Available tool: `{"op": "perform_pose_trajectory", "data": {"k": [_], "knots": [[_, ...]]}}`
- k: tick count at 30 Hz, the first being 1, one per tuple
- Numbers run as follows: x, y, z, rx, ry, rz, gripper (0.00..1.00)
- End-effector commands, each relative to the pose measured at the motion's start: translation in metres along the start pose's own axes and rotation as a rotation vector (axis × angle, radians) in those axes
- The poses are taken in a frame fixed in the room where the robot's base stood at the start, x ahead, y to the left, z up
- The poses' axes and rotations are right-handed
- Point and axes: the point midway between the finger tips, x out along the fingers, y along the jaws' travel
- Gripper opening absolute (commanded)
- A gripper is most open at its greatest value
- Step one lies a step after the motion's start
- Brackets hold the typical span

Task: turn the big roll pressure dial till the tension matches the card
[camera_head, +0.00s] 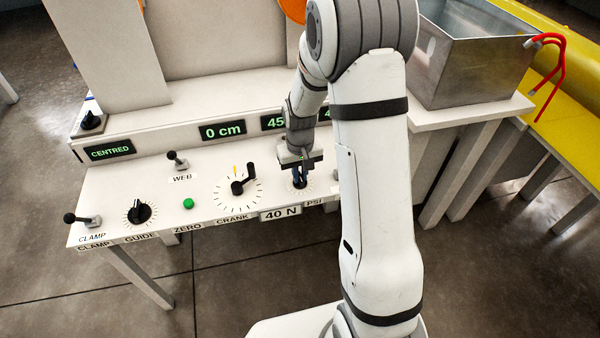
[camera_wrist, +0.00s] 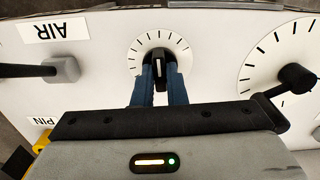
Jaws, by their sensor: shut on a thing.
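The pressure dial (camera_head: 309,186) is a black knob on a white ticked face, by the label PSI. In the wrist view the dial (camera_wrist: 158,67) has a white pointer line on its knob. My gripper (camera_head: 299,172) points down at it; in the wrist view its blue fingers (camera_wrist: 158,80) are shut on the knob, one each side. A card (camera_head: 281,214) below the dial reads 40 N. Of the tension displays, one (camera_head: 272,122) shows 45 before my arm hides the rest; another (camera_head: 325,114) shows only a 4.
A crank (camera_head: 241,186) on a larger ticked face stands left of the dial. Farther left are a green button (camera_head: 188,203), the guide knob (camera_head: 139,212) and the clamp lever (camera_head: 82,219). The AIR lever (camera_wrist: 62,70) is near in the wrist view. A metal bath (camera_head: 465,60) stands at right.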

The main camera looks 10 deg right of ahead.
Motion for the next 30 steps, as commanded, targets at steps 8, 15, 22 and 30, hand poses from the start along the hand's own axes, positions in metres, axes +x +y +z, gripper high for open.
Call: {"op": "perform_pose_trajectory", "data": {"k": [8,15,22,30], "knots": [[-0.0004,-0.0004,-0.0002,-0.176,0.001,0.0,0.0],[-0.0004,-0.0002,-0.0003,-0.256,0.001,0.0,0.0],[-0.0004,-0.0002,-0.0003,-0.279,0.001,0.0,0.0],[-0.0004,-0.0002,-0.0004,-0.279,0.001,0.0,0.0]]}}
